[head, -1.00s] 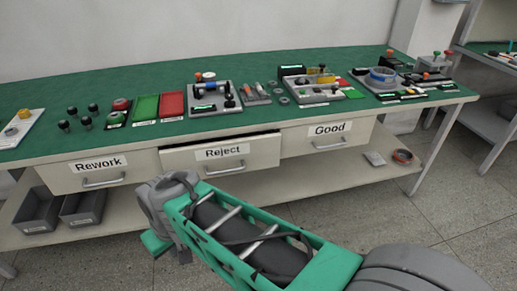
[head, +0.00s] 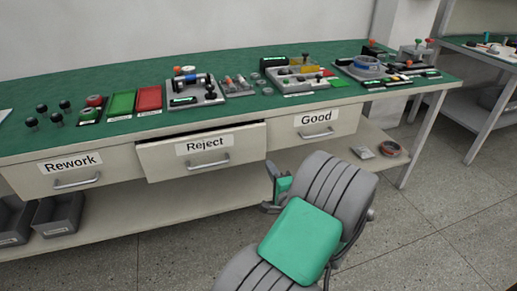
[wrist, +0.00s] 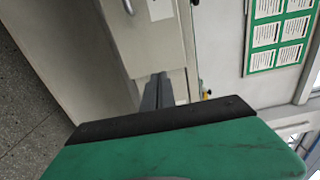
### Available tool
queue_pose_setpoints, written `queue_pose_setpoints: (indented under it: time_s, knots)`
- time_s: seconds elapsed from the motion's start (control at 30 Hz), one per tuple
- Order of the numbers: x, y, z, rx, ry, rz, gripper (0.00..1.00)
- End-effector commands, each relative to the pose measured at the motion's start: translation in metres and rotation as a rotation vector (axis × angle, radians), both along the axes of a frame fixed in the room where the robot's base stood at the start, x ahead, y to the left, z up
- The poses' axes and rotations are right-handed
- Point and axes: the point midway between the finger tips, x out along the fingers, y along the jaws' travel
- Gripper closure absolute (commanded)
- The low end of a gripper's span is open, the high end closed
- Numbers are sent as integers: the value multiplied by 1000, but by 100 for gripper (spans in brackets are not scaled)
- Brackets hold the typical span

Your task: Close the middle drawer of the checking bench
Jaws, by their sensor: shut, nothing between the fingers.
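The checking bench (head: 240,108) has a green top and three labelled drawers in a row. The middle drawer (head: 165,160), labelled "Reject", stands partly open in the head view, its front ahead of its neighbours with a dark gap along its top. Its bar handle (head: 208,163) is in plain view. My gripper (head: 277,188) is to the right of the middle drawer in the picture, partly hidden by my arm. In the wrist view my fingers (wrist: 158,91) are together and empty, pointing toward a pale drawer front with a label. I cannot tell which drawer that is.
The "Rework" drawer (head: 75,174) and "Good" drawer (head: 316,128) look shut. Fixtures and buttons stand on the bench top. Grey bins (head: 58,216) sit on the lower shelf (head: 120,222) at left. Open floor (head: 430,215) lies at right.

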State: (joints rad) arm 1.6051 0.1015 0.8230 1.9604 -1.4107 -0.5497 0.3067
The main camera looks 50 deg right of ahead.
Motion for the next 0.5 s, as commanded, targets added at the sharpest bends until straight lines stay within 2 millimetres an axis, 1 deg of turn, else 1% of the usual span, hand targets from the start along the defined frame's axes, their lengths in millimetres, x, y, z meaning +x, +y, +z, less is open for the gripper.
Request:
queue_pose_setpoints:
  time_s: [0.03, 0.3, 0.5]
  knots:
    - [10, -4, 0, -4, 1, 7, 100]
    - [59, -37, 0, -6, 4, 9, 100]
    - [91, -59, 0, -6, 3, 7, 100]
